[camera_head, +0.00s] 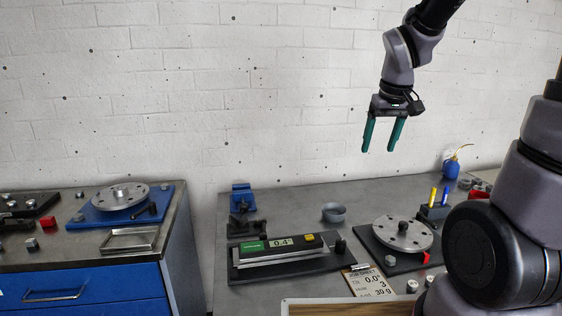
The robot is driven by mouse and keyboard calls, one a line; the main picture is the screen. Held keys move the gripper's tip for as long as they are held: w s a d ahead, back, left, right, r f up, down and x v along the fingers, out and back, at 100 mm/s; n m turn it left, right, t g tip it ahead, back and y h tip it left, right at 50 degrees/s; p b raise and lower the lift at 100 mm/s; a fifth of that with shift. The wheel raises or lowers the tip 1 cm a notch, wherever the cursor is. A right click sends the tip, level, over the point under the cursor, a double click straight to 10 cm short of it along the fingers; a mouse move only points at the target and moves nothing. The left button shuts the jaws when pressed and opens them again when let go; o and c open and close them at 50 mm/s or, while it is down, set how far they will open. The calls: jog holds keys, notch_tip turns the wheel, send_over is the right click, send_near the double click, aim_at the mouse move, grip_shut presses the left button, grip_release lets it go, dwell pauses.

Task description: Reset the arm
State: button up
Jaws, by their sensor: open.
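My gripper (382,135) hangs at the upper right with its two green fingers apart and pointing down. It is open and nothing is between the fingers. It is in the air in front of the white wall, well above the right bench (290,208). My arm comes down to it from the top edge, and a large grey link of mine fills the lower right and hides part of the bench.
The left bench (75,258) bears another disc (121,195) on a blue plate and a tray (129,240).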

jog(key=s+r+m+t+y, duration=0.1)
jog(key=s+r+m+t, duration=0.2)
jog(key=s+r, duration=0.8)
jog(key=shift+s+d+m+t+y, duration=0.35)
jog(key=shift+s+m, duration=0.35)
jog(key=shift+m, duration=0.4)
jog(key=shift+a, duration=0.1)
jog(key=n+g+h, duration=0.2)
jog(key=n+g, duration=0.5)
jog(key=n, duration=0.1)
send_over(341, 241)
notch_tip(341, 241, down, 34)
jog(key=f, duration=0.1)
notch_tip(341, 241, down, 11)
jog(key=shift+r, duration=0.2)
